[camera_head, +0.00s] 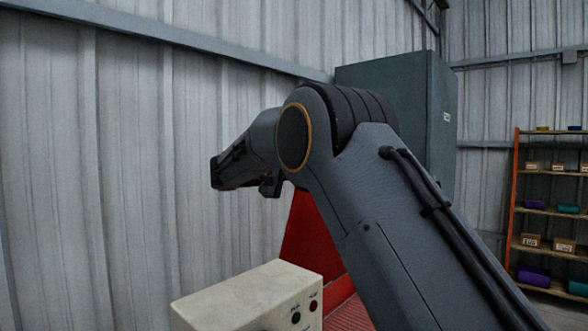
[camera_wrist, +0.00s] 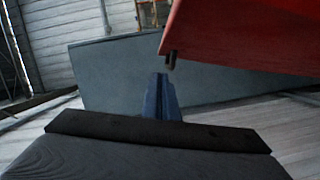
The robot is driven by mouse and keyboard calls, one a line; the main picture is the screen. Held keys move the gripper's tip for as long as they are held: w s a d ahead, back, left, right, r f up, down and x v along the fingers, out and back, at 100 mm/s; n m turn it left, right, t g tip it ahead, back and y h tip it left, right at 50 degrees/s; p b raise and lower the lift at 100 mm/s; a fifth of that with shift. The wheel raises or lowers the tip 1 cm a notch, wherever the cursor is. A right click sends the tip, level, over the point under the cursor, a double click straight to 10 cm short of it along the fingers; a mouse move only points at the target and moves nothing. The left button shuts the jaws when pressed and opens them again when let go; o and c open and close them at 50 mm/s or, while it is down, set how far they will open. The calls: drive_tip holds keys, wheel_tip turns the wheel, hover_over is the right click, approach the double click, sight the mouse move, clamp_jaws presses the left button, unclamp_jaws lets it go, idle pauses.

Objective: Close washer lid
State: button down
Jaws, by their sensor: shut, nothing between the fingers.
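A red panel (camera_head: 313,240), which looks like the raised washer lid, stands tilted behind my arm in the head view; my arm hides part of it. In the wrist view the red panel (camera_wrist: 245,35) fills the upper right, its lower corner just above my fingertips. My gripper (camera_wrist: 159,84) is shut and empty, its fingers together below that corner. A small gap seems to show between them, but contact is hard to judge. The washer's body is mostly hidden.
A cream control box (camera_head: 245,298) with green and red buttons stands at the bottom. A red ribbed surface (camera_head: 345,313) lies beside it. A tall grey cabinet (camera_head: 385,75) stands behind my arm. An orange-framed shelf (camera_head: 514,190) with bins is at the right. Corrugated wall closes the left.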

drive_tip(key=shift+s+d+f+p, duration=0.3)
drive_tip(key=shift+s+d+p, duration=0.1)
drive_tip(key=shift+s+d, duration=0.3)
drive_tip(key=shift+s+d+f+p, duration=0.35)
drive_tip(key=shift+s+d, duration=0.2)
drive_tip(key=shift+d, duration=0.25)
